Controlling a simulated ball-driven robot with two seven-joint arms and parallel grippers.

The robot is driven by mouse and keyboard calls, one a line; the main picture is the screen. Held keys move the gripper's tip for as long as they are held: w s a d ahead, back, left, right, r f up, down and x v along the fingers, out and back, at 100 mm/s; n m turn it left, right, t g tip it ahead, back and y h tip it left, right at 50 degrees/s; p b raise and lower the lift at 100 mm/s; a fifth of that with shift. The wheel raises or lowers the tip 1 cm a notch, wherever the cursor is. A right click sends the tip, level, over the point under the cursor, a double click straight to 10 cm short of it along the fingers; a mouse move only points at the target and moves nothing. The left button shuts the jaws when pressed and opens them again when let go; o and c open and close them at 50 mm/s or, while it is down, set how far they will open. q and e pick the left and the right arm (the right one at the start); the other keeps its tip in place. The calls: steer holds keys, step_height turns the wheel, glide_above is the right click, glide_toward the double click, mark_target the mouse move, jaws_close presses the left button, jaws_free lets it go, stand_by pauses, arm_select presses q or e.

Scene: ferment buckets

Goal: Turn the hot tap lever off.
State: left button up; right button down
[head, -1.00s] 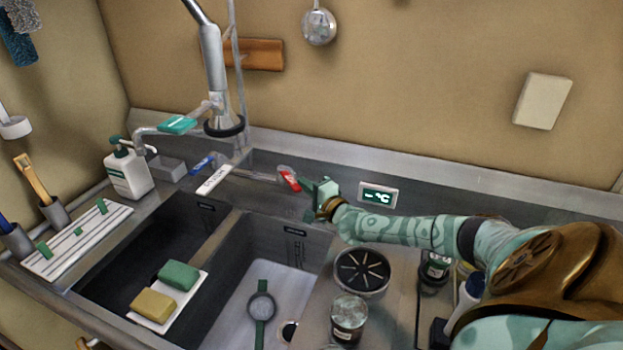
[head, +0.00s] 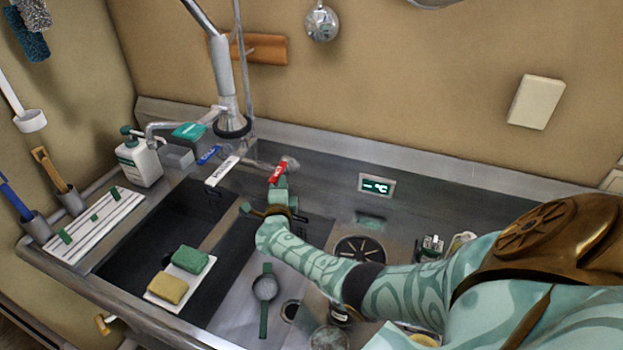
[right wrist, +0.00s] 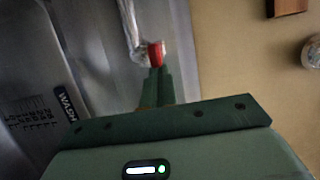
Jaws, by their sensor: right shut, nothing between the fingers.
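The hot tap lever (head: 278,172) is red and sits at the right end of the tap's pipe at the sink's back edge. It points toward the front and slightly left. My right gripper (head: 279,184) is just in front of it, fingers shut and empty. In the right wrist view the closed fingertips (right wrist: 158,70) are right at the red lever (right wrist: 156,54), seemingly touching it; exact contact is hard to tell. The blue lever (head: 209,155) is at the pipe's left end. My left gripper is not in view.
A white label plate (head: 222,171) lies just left of the red lever. A lit temperature display (head: 377,186) is to the right.

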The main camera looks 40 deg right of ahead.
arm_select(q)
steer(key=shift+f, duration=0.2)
arm_select(e)
steer(key=shift+w+a, duration=0.15)
steer(key=shift+w, duration=0.1)
steer(key=shift+a, duration=0.1)
stand_by(0.4)
